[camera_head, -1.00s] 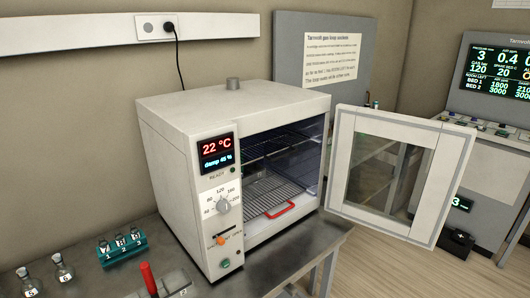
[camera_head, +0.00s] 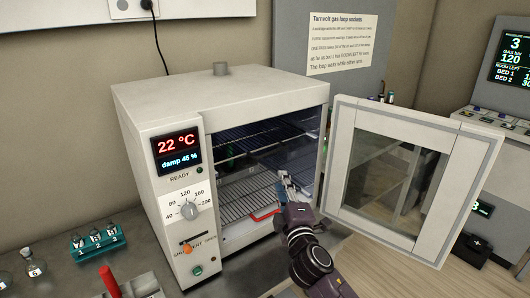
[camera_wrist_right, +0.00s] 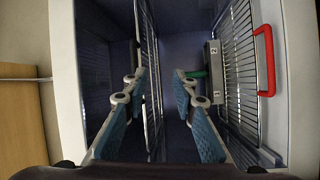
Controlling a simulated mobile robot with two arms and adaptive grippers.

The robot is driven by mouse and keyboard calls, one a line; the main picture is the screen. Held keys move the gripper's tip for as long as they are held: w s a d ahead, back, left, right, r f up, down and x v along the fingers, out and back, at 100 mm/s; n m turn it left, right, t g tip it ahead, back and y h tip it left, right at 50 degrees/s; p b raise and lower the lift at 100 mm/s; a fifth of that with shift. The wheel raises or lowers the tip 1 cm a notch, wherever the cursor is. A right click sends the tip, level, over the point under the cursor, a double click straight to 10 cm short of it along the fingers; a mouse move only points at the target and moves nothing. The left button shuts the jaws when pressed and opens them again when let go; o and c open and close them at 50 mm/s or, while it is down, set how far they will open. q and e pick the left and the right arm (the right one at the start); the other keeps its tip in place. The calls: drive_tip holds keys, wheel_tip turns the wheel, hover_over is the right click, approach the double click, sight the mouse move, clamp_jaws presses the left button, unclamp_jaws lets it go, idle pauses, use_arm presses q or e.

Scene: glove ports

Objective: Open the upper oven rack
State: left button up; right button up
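The white oven (camera_head: 225,90) stands on the bench with its glass door (camera_head: 400,180) swung open to the right. Inside are two wire racks. The upper rack (camera_head: 262,137) is pushed in; in the right wrist view the upper rack (camera_wrist_right: 149,60) runs up the picture just left of centre. The lower rack (camera_head: 232,203) has a red handle (camera_head: 264,215), also seen in the right wrist view (camera_wrist_right: 265,60). My right gripper (camera_head: 285,181) is at the oven mouth, between the rack levels. Its fingers (camera_wrist_right: 160,84) are apart with nothing gripped. My left gripper is out of view.
A grey box (camera_wrist_right: 212,68) and a green item (camera_wrist_right: 195,74) are inside the oven by the lower rack. A teal vial rack (camera_head: 97,243) and a red lever (camera_head: 111,282) are at the lower left. The open door bounds the right side.

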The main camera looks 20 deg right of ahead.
sight(271, 153)
drive_tip(key=shift+n+t+y, duration=0.3)
drive_tip(key=shift+n+t, duration=0.2)
drive_tip(key=shift+n, duration=0.4)
drive_tip(key=shift+w+a+r+p, duration=0.2)
drive_tip(key=shift+w+r, duration=0.75)
drive_tip(key=shift+w, duration=0.55)
drive_tip(key=shift+w+a+r+p, duration=0.1)
drive_tip(key=shift+w+r+p, duration=0.1)
drive_tip(key=shift+w+r, duration=1)
drive_tip(key=shift+w+a+r+p, duration=0.15)
drive_tip(key=shift+w+r, duration=0.5)
drive_tip(key=shift+w, duration=1.1)
clamp_jaws()
drive_tip(key=shift+f, duration=0.1)
